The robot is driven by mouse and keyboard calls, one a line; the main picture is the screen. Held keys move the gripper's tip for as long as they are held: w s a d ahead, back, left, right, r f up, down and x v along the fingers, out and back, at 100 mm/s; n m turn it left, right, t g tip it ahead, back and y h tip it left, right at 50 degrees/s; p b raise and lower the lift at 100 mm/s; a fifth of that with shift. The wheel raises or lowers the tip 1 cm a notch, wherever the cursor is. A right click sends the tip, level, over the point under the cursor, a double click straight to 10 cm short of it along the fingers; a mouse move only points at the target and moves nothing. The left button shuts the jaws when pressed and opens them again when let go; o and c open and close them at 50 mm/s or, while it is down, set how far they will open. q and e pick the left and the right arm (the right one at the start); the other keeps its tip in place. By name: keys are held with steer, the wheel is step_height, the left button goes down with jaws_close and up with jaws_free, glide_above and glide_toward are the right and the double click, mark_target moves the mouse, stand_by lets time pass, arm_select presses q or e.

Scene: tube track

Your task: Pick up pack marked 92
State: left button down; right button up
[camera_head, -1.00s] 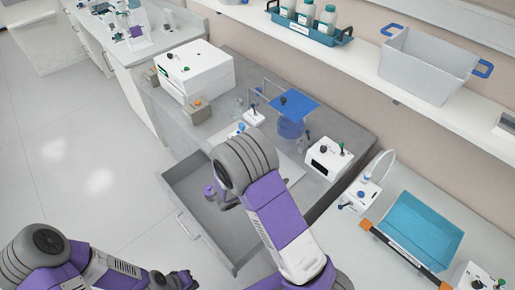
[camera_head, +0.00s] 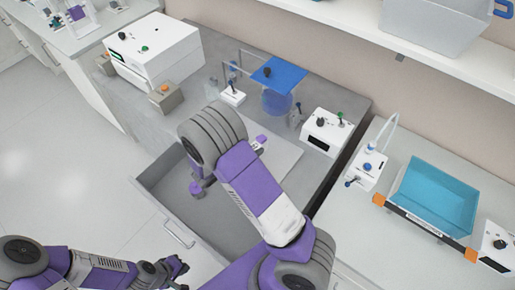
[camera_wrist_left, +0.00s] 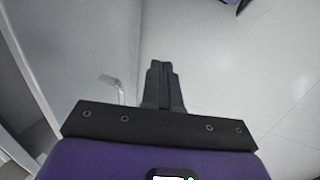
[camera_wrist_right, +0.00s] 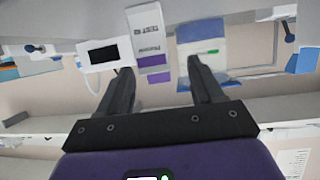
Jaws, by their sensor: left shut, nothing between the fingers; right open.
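In the right wrist view, a white pack (camera_wrist_right: 147,28) with purple bands carries printed text beginning "TEST"; I cannot read a 92 for sure. In the head view, my right wrist hides much of the worktop by the open drawer, and I cannot make out the packs. My left gripper (camera_head: 180,268) is at lower left, away from the bench; its fingers (camera_wrist_left: 164,68) are together and empty.
The open grey drawer (camera_head: 162,207) juts out below the bench. A blue-topped stand (camera_head: 279,74), a white device with a dark screen (camera_head: 325,132) and a white box instrument (camera_head: 153,50) stand on the bench. A teal tray (camera_head: 433,193) is at right.

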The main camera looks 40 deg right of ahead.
mark_target(262, 142)
steer(key=x, duration=0.6)
steer(key=shift+s+d+f+b, duration=0.1)
steer(key=shift+s+d+b, duration=0.1)
steer(key=shift+b, duration=0.2)
steer(key=shift+a, duration=0.1)
steer(key=shift+c, duration=0.5)
steer(key=c, duration=1)
